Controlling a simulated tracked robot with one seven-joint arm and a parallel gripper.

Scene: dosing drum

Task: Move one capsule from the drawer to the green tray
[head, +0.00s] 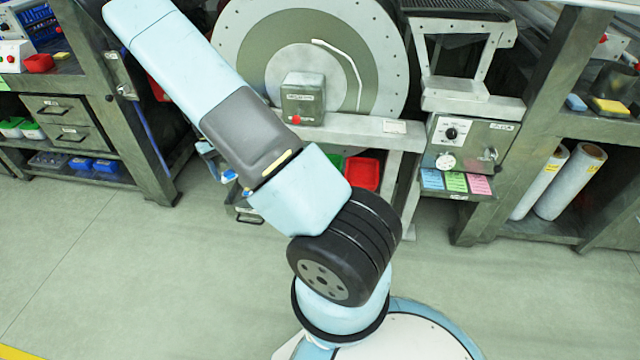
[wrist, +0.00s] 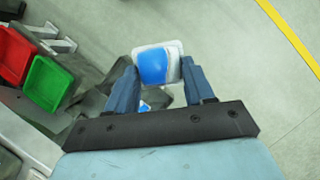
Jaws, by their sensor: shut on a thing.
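In the wrist view my gripper (wrist: 158,72) is shut on a blue and white capsule (wrist: 152,66), with one finger on each side of it. Below the held capsule another small blue and white piece (wrist: 145,106) shows between the fingers, partly hidden. The drawer (head: 243,213) shows under the drum bench in the head view, mostly hidden by my arm. The green tray (wrist: 47,84) is at the left of the wrist view, apart from the gripper. In the head view only a sliver of the green tray (head: 335,162) shows beside my arm.
A red tray (wrist: 14,55) stands beside the green one and also shows in the head view (head: 363,174). The large drum (head: 387,60) and its bench rail (head: 375,131) stand above. The floor (head: 110,260) in front is clear.

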